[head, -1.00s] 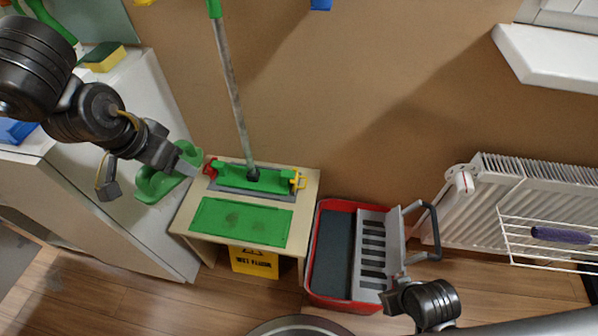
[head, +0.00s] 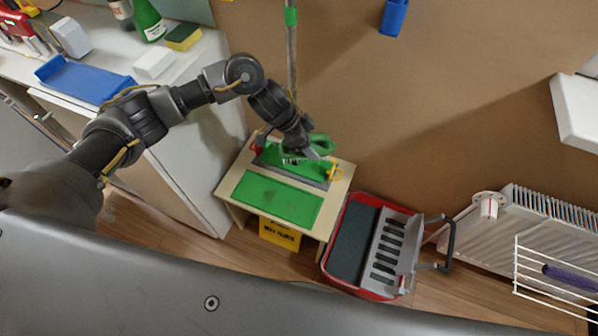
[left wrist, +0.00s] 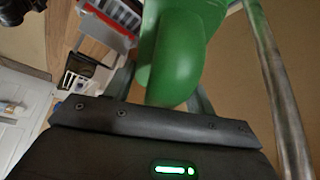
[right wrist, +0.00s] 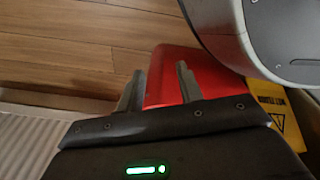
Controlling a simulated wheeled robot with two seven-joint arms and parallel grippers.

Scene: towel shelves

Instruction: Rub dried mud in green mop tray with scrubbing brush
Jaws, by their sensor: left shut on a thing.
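The green mop tray (head: 277,199) lies flat on a small pale wooden table, with a faint darker patch on it. My left gripper (head: 308,152) is shut on the green scrubbing brush (head: 321,143), above the back of the table, behind the tray and over the mop head (head: 300,168). Pale bristles show under the brush. The brush also fills the upper middle of the left wrist view (left wrist: 180,55). My right gripper (right wrist: 160,72) has its fingers apart and empty; it is not visible in the head view.
The mop's pole (head: 291,60) rises beside the left gripper. A red mop bucket (head: 334,228) stands right of the table, and a yellow sign (head: 280,234) beneath it. A white cabinet (head: 185,170) is at left, a radiator (head: 520,225) at right.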

